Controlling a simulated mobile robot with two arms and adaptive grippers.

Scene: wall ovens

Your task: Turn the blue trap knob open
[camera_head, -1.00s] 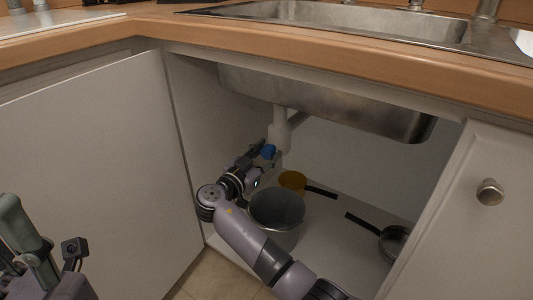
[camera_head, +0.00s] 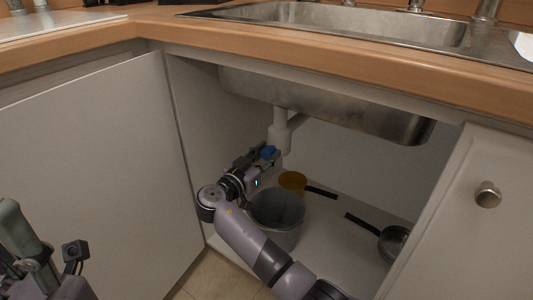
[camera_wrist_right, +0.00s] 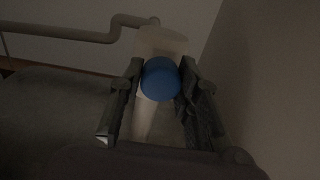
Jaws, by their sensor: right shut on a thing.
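The blue trap knob (camera_head: 268,152) sits on the white drain trap (camera_head: 280,133) under the sink. In the right wrist view the knob (camera_wrist_right: 160,79) shows as a round blue cap between the two fingers, with the pale trap body (camera_wrist_right: 160,42) behind it. My right gripper (camera_head: 262,156) reaches into the cabinet and is shut on the knob, a finger on each side; it also fills the right wrist view (camera_wrist_right: 160,85). My left gripper is not clearly seen; only part of my left arm shows at the lower left of the head view.
A grey bucket (camera_head: 276,214) stands close under my right arm. A yellow pan (camera_head: 292,181) and a dark metal pan (camera_head: 394,243) lie on the cabinet floor. The cabinet doors (camera_head: 95,175) flank the opening, and the steel sink (camera_head: 330,105) hangs above.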

